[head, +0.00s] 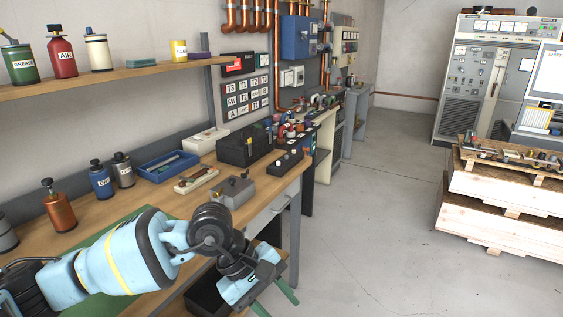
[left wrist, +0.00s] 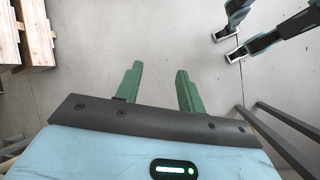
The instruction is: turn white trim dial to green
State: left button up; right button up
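I cannot make out a white trim dial with certainty in either view. A black box with small knobs (head: 285,163) sits near the bench's front edge, and a grey box with a knob on top (head: 233,189) is nearer to me. My left gripper (head: 274,300) is low in the head view, in front of the bench edge and apart from these boxes. Its green fingers are spread with nothing between them in the left wrist view (left wrist: 158,84), with bare floor beyond. My right gripper is not recognizable in either view.
The wooden bench (head: 150,198) also holds a larger black box (head: 245,147), a blue tray (head: 167,166) and several bottles. A shelf (head: 120,78) with cans hangs above. Stacked wooden crates (head: 500,208) stand at right. The floor between is clear.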

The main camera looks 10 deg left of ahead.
pick_arm(q)
jog(key=s+d+r+n+g+h, duration=0.1)
jog(key=s+d+n+h, duration=0.2)
jog(key=d+n+h, duration=0.25)
jog(key=s+d+r+n+h, duration=0.1)
jog(key=s+d+n+h, duration=0.2)
jog(key=d+n+h, duration=0.3)
jog(key=w+a+f+m+t+y, duration=0.1)
jog(key=a+f+m+t+y, duration=0.55)
jog(key=m, duration=1.15)
jog(key=w+a+f+m+t+y, duration=0.1)
jog(key=a+f+m+t+y, duration=0.3)
jog(key=a+f+m+t, duration=0.95)
jog(key=s+a+f+n+g+y, duration=0.1)
jog(key=s+f+n+g+y, duration=0.2)
jog(key=s, duration=0.6)
jog(key=s+a+f+n+g+y, duration=0.2)
jog(key=s+f+n+g, duration=0.4)
jog(key=s+f, duration=0.3)
jog(key=shift+f+g+y, duration=0.4)
jog(key=shift+f+g, duration=0.1)
jog(key=shift+f, duration=0.2)
